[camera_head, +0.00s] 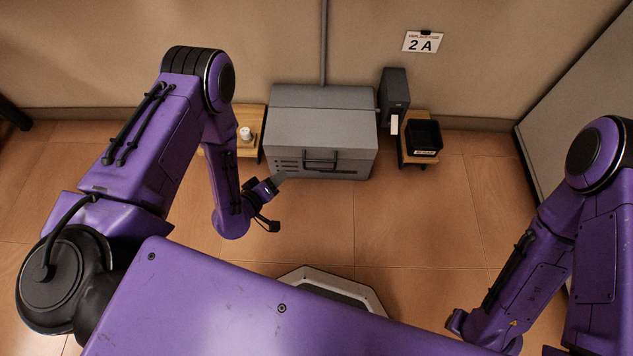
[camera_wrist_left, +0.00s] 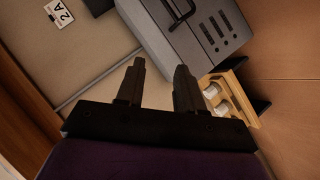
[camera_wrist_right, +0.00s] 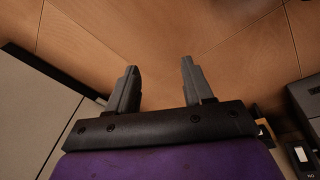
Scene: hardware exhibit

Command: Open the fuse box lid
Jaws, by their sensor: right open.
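The grey fuse box (camera_head: 320,130) stands against the back wall with its lid (camera_head: 322,97) down. A dark handle (camera_head: 320,161) is on its front, beside several slots. In the left wrist view, the fuse box (camera_wrist_left: 165,45) and part of its handle (camera_wrist_left: 181,12) lie beyond my fingers. My left gripper (camera_wrist_left: 160,65) is open and empty, apart from the box. In the head view it is in front of the box's left corner. My right gripper (camera_wrist_right: 158,68) is open and empty over bare floor; the head view does not clearly show its fingers.
A wooden stand (camera_head: 250,130) with white items is left of the box. A dark upright unit (camera_head: 394,94) and a black bin (camera_head: 424,138) on another stand are to the right. A conduit (camera_head: 324,45) runs up the wall. The floor (camera_head: 400,220) in front is clear.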

